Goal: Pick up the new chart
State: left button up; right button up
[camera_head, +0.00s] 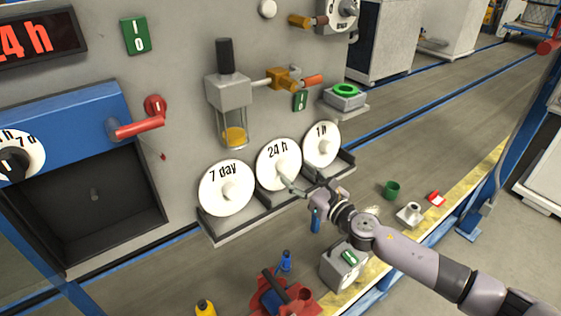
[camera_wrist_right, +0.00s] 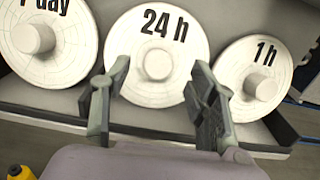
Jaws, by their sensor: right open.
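Three round white charts stand upright side by side in a grey rack (camera_head: 214,238): the "7 day" chart (camera_head: 221,174), the "24 h" chart (camera_head: 272,152) and the "1 h" chart (camera_head: 323,133). Each has a round knob at its middle. My right gripper (camera_head: 290,187) is at the front of the "24 h" chart. In the right wrist view the open fingers (camera_wrist_right: 155,95) stand on either side of the lower part of the "24 h" chart (camera_wrist_right: 124,52), below its knob (camera_wrist_right: 158,64). Nothing is held. My left gripper is out of view.
A blue-framed recess (camera_head: 110,220) with a red handle (camera_head: 140,127) and a partly visible chart (camera_head: 22,140) is at left. A red vise-like tool (camera_head: 285,300), a grey box (camera_head: 343,266) and a green cup (camera_head: 392,190) stand on the bench.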

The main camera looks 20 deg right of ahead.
aim_at(288, 167)
jog(key=shift+p+x, duration=0.55)
jog(key=shift+x, duration=2.3)
jog(key=shift+s, duration=0.1)
jog(key=shift+c, duration=0.3)
jog(key=shift+c, duration=0.6)
grip_shut()
